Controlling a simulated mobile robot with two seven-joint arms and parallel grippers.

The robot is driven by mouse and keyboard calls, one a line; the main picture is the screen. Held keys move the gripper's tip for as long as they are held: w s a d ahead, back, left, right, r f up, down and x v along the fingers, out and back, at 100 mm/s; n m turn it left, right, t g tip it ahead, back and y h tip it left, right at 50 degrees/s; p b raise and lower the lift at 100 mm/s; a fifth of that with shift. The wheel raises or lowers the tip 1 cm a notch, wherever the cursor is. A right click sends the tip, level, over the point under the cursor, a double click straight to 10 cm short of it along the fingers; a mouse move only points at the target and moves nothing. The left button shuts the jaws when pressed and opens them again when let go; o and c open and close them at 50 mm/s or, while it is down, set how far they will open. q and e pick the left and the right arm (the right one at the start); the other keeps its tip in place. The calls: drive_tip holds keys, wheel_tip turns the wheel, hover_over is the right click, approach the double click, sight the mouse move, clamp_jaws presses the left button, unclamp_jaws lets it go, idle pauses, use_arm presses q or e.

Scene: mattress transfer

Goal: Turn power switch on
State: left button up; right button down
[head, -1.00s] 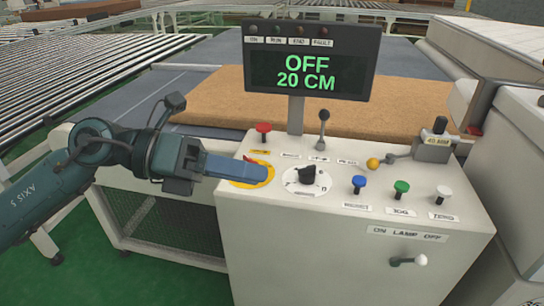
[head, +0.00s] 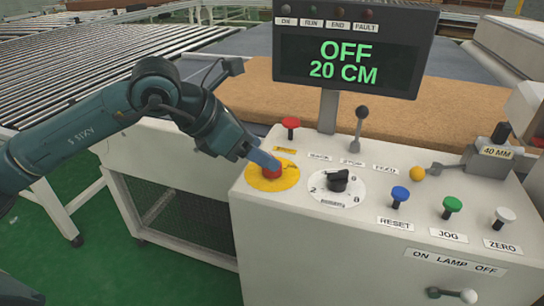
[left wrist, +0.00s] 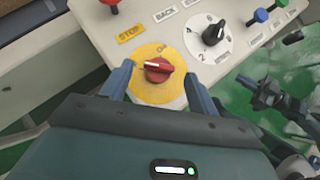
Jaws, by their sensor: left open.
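The power switch is a red knob (head: 271,171) on a yellow disc (head: 266,182) at the console's left. In the left wrist view the red knob (left wrist: 158,69) has a white pointer mark lying roughly level, not toward the ON label above it. My left gripper (head: 266,162) is at the switch with its fingers pointing down. In the left wrist view my left gripper (left wrist: 158,78) is open, one finger on each side of the knob, with apparent gaps. The display (head: 345,62) reads OFF, 20 CM.
Blue (head: 400,196), green (head: 452,206) and white (head: 504,216) buttons line the right. Dark arm-like parts (left wrist: 265,97) show at the left wrist view's right.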

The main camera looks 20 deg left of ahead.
use_arm(q)
drive_tip(key=shift+x, duration=2.1)
drive_tip(key=shift+c, duration=0.2)
drive_tip(key=c, duration=1)
